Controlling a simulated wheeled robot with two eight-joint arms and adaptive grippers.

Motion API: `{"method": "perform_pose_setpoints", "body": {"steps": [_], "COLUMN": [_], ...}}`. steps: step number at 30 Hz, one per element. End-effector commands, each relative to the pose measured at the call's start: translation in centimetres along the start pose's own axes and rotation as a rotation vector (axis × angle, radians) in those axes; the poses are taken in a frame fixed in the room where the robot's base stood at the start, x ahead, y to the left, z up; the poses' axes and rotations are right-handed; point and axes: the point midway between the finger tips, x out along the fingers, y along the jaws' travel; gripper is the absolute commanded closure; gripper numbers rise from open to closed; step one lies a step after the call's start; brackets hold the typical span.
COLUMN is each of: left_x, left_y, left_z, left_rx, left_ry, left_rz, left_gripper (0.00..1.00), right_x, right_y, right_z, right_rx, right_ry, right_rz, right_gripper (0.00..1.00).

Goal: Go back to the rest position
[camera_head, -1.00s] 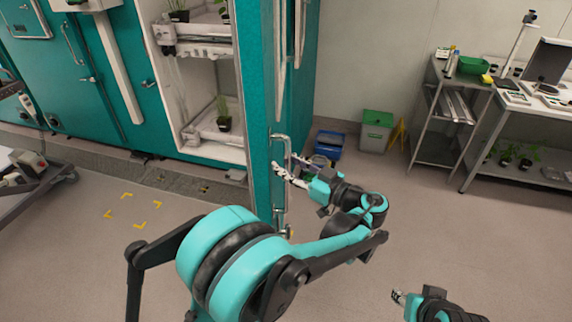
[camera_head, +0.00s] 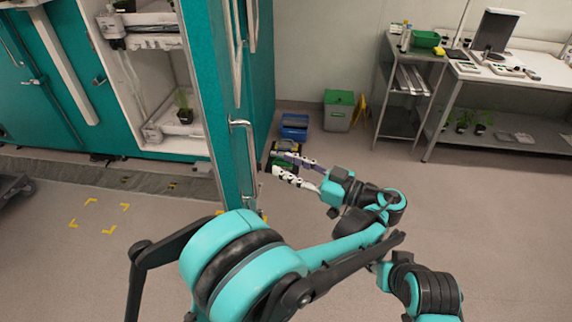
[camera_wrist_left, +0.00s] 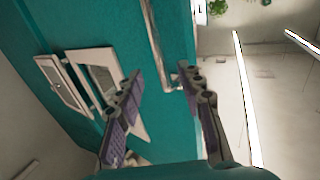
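My left gripper (camera_head: 278,164) is in front of the open teal chamber door (camera_head: 211,90), to the right of its metal handle (camera_head: 246,155). Its two fingers are spread with nothing between them, and they look clear of the handle. In the left wrist view the fingers (camera_wrist_left: 163,90) also stand apart, with the handle (camera_wrist_left: 154,42) and teal door (camera_wrist_left: 178,50) beyond them. My right arm (camera_head: 425,288) is low at the right of the head view. Its fingers are hidden behind my left forearm, so their state does not show.
The open chamber at left has shelves (camera_head: 148,131) with potted plants. A blue bin (camera_head: 294,127) and a green-lidded bin (camera_head: 339,112) stand by the back wall. A shelf cart (camera_head: 405,110) and a bench (camera_head: 515,85) are at right. The floor before them is clear.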

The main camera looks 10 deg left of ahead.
Motion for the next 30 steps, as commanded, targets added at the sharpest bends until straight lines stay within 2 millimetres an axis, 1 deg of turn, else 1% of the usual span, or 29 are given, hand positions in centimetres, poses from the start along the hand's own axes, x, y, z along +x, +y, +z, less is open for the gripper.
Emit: {"method": "perform_pose_setpoints", "body": {"steps": [8,11,14,15,17,18,20,22,24,26,27,30], "left_x": [0.2,1.7,4.7,6.0,7.8,8.7,9.8,10.6,10.8,10.6,10.2,8.8], "left_y": [-0.1,-0.6,-2.1,-2.9,-4.5,-5.6,-7.3,-9.5,-11.8,-13.7,-14.8,-17.3], "left_z": [0.0,0.1,0.7,1.1,2.0,2.6,3.7,5.1,6.6,7.8,8.6,10.2], "left_rx": [0.007,0.066,0.198,0.264,0.36,0.419,0.496,0.575,0.635,0.67,0.683,0.689], "left_ry": [-0.005,-0.051,-0.161,-0.22,-0.314,-0.376,-0.466,-0.57,-0.668,-0.74,-0.781,-0.855], "left_rz": [0.0,0.006,0.029,0.048,0.086,0.118,0.174,0.254,0.351,0.442,0.508,0.673], "left_gripper": [0.62,0.62,0.62,0.62,0.62,0.62,0.62,0.62,0.62,0.62,0.62,0.62], "right_x": [0.0,0.0,0.0,0.0,0.0,0.0,0.0,0.0,0.0,0.0,0.0,0.0], "right_y": [0.0,0.0,0.0,0.0,0.0,0.0,0.0,0.0,0.0,0.0,0.0,0.0], "right_z": [0.0,0.0,0.0,0.0,0.0,0.0,0.0,0.0,0.0,0.0,0.0,0.0], "right_rx": [0.0,0.0,0.0,0.0,0.0,0.0,0.0,0.0,0.0,0.0,0.0,0.0], "right_ry": [0.0,0.0,0.0,0.0,0.0,0.0,0.0,0.0,0.0,0.0,0.0,0.0], "right_rz": [0.0,0.0,0.0,0.0,0.0,0.0,0.0,0.0,0.0,0.0,0.0,0.0], "right_gripper": [0.6,0.6,0.6,0.6,0.6,0.6,0.6,0.6,0.6,0.6,0.6,0.6]}}
